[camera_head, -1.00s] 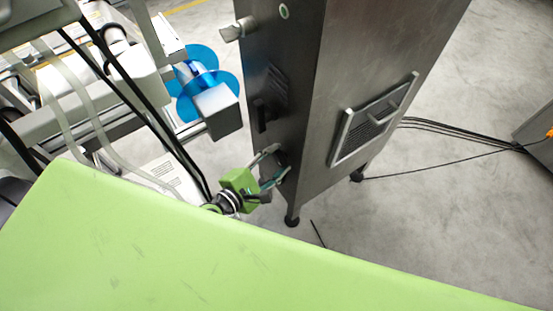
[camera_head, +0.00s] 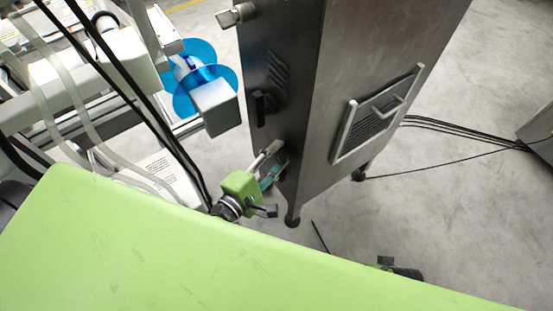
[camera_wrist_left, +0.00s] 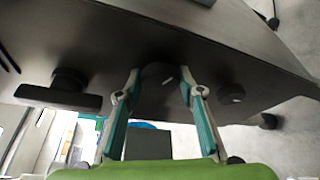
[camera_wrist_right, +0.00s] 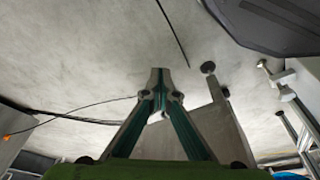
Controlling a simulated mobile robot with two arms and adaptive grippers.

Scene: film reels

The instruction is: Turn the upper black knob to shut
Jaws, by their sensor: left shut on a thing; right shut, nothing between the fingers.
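In the left wrist view a black knob (camera_wrist_left: 158,76) with a short pale mark sits on the dark face of a steel cabinet, between my left fingertips. It is the upper of two knobs, closer to the black handle. The lower black knob (camera_wrist_left: 231,93) sits beside it, outside the fingers. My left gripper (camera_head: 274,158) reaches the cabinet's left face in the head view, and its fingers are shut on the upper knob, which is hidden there. My right gripper (camera_wrist_right: 158,82) is shut and empty, pointing toward bare floor and away from the knobs.
A black handle (camera_head: 262,107) sticks out above the knobs on the steel cabinet (camera_head: 345,60). A blue reel (camera_head: 197,78) and machine frame stand to the left. Black cables (camera_head: 450,128) run along the floor at right. Open grey floor lies around the cabinet.

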